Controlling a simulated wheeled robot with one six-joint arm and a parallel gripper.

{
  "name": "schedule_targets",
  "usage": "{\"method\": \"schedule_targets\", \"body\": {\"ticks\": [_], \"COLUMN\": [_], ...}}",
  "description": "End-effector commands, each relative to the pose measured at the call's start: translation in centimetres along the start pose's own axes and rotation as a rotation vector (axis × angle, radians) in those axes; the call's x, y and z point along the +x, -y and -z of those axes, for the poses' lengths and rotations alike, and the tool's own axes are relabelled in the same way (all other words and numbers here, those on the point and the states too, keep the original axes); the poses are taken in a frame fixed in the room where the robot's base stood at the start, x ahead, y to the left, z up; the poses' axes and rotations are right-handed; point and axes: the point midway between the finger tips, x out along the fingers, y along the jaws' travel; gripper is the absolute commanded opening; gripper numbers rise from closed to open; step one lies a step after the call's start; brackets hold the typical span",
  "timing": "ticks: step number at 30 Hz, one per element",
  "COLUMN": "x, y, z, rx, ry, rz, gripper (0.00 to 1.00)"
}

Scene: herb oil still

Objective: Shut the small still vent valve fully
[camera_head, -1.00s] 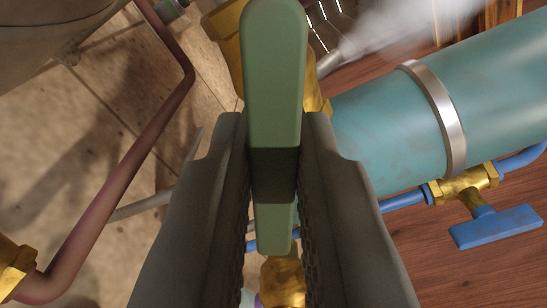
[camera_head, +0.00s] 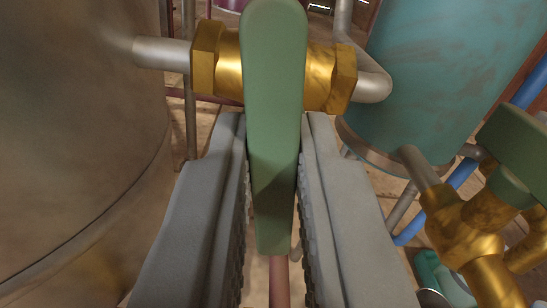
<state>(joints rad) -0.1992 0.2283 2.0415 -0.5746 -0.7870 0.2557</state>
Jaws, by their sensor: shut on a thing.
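No label shows which valve this is.
A large dull metal vessel (camera_head: 70,150) stands close on the left. A teal cylinder (camera_head: 440,80) stands at the right behind a bent grey pipe (camera_head: 372,84). Another brass valve (camera_head: 468,235) with a green handle (camera_head: 520,145) is close at the lower right.

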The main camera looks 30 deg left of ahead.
Motion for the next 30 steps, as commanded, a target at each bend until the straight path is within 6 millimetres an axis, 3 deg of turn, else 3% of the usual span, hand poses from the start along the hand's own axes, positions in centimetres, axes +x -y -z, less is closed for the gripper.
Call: {"method": "schedule_targets", "body": {"ticks": [12,29,30], "x": [-0.06,-0.06,-0.06], "y": [0.04,0.04,0.04], "z": [-0.25,-0.26,-0.26], "rx": [0.192,0.219,0.219], "ry": [0.004,0.004,0.004], "rz": [0.000,0.000,0.000], "gripper": [0.00,0.00,0.19]}}
